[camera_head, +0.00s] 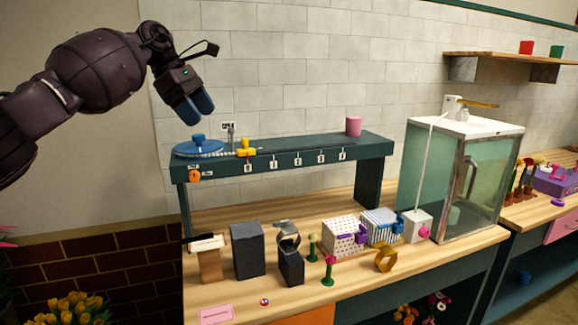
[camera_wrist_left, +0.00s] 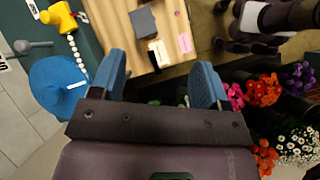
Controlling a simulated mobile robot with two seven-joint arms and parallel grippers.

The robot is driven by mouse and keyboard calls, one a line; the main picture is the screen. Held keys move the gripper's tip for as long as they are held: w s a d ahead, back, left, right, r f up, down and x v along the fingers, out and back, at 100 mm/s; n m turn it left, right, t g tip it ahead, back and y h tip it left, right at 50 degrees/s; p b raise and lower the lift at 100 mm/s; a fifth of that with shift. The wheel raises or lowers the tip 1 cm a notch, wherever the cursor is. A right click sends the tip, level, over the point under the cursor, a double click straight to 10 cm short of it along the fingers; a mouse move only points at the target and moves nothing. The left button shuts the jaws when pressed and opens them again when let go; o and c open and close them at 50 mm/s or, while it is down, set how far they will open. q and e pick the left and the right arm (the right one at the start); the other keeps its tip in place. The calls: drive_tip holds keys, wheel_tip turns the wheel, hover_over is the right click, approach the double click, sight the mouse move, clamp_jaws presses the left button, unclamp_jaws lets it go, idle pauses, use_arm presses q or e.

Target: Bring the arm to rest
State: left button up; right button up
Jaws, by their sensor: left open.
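My left arm comes in from the left in the head view, raised above the bench. My left gripper (camera_head: 195,108) points down, with its blue fingers in the air above the blue round lid-like disc (camera_head: 199,147) on the raised shelf. In the left wrist view the gripper's two blue fingers (camera_wrist_left: 160,85) stand wide apart with nothing between them. The blue disc also shows there (camera_wrist_left: 60,85), left of the fingers. My right gripper cannot be made out in either view.
A green raised shelf (camera_head: 376,175) stands on the wooden bench (camera_head: 225,288). Dark blocks (camera_head: 247,250), patterned boxes (camera_head: 343,236) and a glass cabinet (camera_head: 465,180) stand on the bench. Buckets of flowers (camera_wrist_left: 265,90) show at right in the wrist view. Air around the arm is clear.

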use_arm(q)
drive_tip(key=s+d+r+n+t+h, duration=0.1)
drive_tip(key=d+r+n+t+h, duration=0.1)
drive_tip(key=d+r+n+h, duration=0.5)
drive_tip(key=s+d+r+n+t+h, duration=0.1)
drive_tip(key=d+h, duration=0.3)
drive_tip(key=d, duration=0.8)
drive_tip(key=s+a+f+m+t+y, duration=0.3)
drive_tip(key=a+f+m+t+y, duration=0.15)
drive_tip(key=f+m, duration=0.75)
drive_tip(key=s+a+f+m+t+y, duration=0.3)
drive_tip(key=a+f+m+t, duration=0.2)
drive_tip(key=f+m, duration=0.7)
drive_tip(key=s+a+f+m+t+y, duration=0.4)
drive_tip(key=f+m, duration=0.5)
drive_tip(key=f, duration=0.6)
drive_tip(key=s+a+f+n+g+y, duration=0.1)
drive_tip(key=s+a+f, duration=0.3)
drive_tip(key=s+f, duration=0.4)
drive_tip(key=s+a+f+n+g+y, duration=0.2)
drive_tip(key=s+a+f+n+y, duration=0.1)
drive_tip(key=s+f, duration=0.6)
drive_tip(key=s+a+f+n+g+y, duration=0.2)
drive_tip(key=s+a+f, duration=0.4)
drive_tip(key=s+f, duration=0.3)
drive_tip(key=s+n, duration=0.1)
drive_tip(key=s, duration=0.2)
drive_tip(key=shift+s+a+f+n, duration=0.2)
drive_tip(key=shift+s+f+n, duration=0.05)
drive_tip(key=shift+s+n, duration=0.05)
